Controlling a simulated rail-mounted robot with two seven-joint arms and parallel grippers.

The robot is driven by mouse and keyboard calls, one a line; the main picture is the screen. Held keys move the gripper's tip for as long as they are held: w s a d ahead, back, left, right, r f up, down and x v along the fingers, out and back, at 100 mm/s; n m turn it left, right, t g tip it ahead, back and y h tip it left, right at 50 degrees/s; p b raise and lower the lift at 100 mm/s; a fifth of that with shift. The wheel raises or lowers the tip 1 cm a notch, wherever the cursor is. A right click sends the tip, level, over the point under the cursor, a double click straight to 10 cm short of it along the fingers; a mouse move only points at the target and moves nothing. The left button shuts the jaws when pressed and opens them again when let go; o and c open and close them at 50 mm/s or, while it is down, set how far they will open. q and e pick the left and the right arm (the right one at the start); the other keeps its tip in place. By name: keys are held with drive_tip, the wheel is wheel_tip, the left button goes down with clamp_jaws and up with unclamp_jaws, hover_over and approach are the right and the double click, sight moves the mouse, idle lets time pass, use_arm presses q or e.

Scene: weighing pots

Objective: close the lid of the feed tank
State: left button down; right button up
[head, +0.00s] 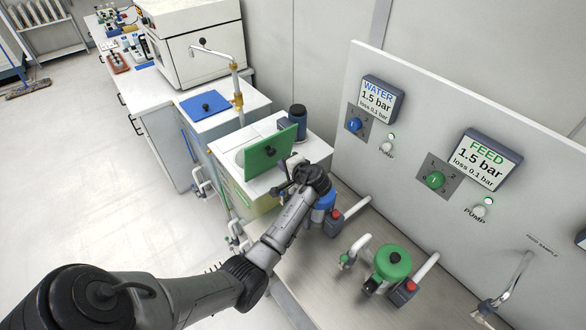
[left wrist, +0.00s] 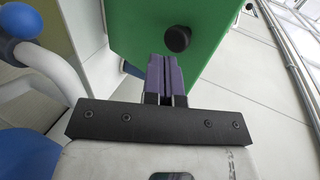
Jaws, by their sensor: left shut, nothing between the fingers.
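The feed tank (head: 232,178) is a pale box with a white top in the middle of the head view. Its green lid (head: 268,152) stands raised and tilted on the top, its black knob facing my arm. My left gripper (head: 284,187) is at the near side of the lid, low on the knob's face. In the left wrist view its purple fingers (left wrist: 166,82) are together and empty, in front of the green lid (left wrist: 215,30) and just below the black knob (left wrist: 177,38). I cannot tell whether they touch the lid. My right gripper is not in view.
A tank with a flat blue lid (head: 207,104) and a tap pipe (head: 237,85) stand behind. A dark container (head: 298,121) is close beside the raised lid. The panel (head: 440,110) and green pump (head: 392,262) are to the right. Open floor (head: 90,170) lies left.

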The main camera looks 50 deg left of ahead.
sight(273, 153)
use_arm(q)
drive_tip(key=shift+a+r, duration=0.2)
drive_tip(key=shift+a, duration=0.8)
drive_tip(key=shift+a+r, duration=0.2)
drive_tip(key=shift+a, duration=0.8)
